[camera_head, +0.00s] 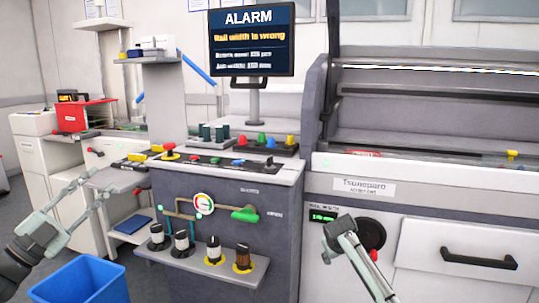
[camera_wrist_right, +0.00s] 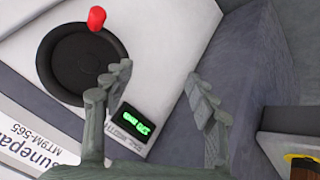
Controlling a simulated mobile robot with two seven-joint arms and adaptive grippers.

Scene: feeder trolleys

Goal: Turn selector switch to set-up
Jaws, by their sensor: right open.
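A dark control strip (camera_head: 205,161) with several small controls runs along the top of the grey console. They are too small for me to tell which is the selector switch or how it is set. A red mushroom button (camera_head: 169,149) stands at the strip's left end. My right gripper (camera_head: 345,222) is in front of the machine on the right, below and right of the strip. In the right wrist view it is open and empty (camera_wrist_right: 160,80), with a black handwheel (camera_wrist_right: 78,62) and a green-lit display (camera_wrist_right: 134,122) beyond its fingers. My left gripper (camera_head: 72,205) appears open and empty at the left, away from the console.
A monitor (camera_head: 252,38) reads "ALARM, Rail width is wrong". Coloured knobs (camera_head: 266,143) stand on the console top behind the strip. A gauge (camera_head: 204,203), a green lever (camera_head: 244,213) and a shelf of bottles (camera_head: 205,262) jut from the console's front. A blue bin (camera_head: 82,281) stands at lower left.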

